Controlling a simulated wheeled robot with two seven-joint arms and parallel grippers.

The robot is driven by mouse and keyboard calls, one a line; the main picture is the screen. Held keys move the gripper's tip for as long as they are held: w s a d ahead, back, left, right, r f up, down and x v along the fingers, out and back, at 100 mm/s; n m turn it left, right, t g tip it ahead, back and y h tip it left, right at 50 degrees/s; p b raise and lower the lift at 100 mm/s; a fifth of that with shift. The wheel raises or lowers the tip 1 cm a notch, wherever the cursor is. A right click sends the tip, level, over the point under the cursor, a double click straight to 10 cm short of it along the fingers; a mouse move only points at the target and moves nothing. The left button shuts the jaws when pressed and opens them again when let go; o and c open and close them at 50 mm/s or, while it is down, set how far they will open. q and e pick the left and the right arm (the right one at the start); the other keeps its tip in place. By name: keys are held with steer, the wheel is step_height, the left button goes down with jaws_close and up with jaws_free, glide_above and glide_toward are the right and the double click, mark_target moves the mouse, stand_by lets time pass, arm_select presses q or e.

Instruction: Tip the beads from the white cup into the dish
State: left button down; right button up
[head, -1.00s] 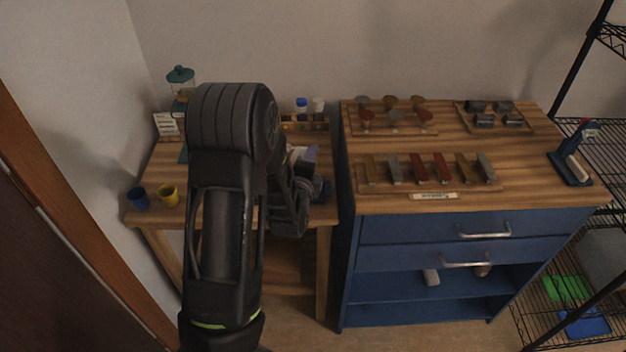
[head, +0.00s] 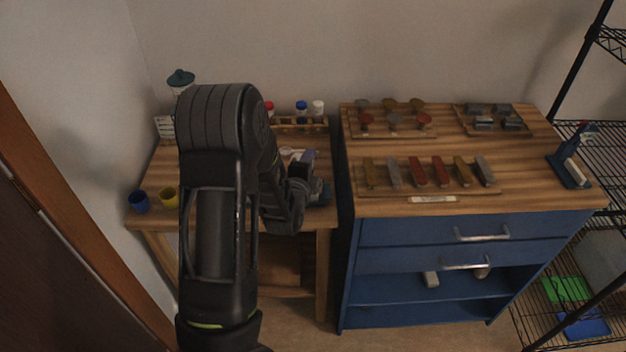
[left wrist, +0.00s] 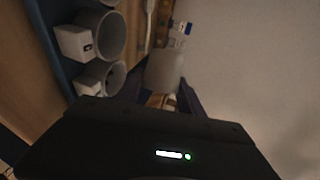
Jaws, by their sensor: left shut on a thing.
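My left gripper (head: 311,178) is over the right part of the wooden table (head: 282,221), partly hidden by my own arm. In the left wrist view its two dark fingers (left wrist: 161,88) are shut on a pale cup (left wrist: 164,69), which looks like the white cup. The cup's inside does not show, so I cannot see the beads. I cannot make out the dish in either view. My right gripper is not in view.
Two grey cups with white square tags, one (left wrist: 98,35) above the other (left wrist: 101,77), are beside a blue edge (left wrist: 52,40). A blue cup (head: 139,202) and a yellow cup (head: 169,197) stand at the table's left. A blue cabinet (head: 400,230) adjoins on the right.

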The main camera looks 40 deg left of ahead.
arm_select(q)
steer(key=shift+s+a+n+h, duration=0.1)
steer(key=shift+a+n+h, duration=0.05)
steer(key=shift+n+h, duration=0.15)
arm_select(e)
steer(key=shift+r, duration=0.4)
arm_select(q)
steer(key=shift+r, duration=0.1)
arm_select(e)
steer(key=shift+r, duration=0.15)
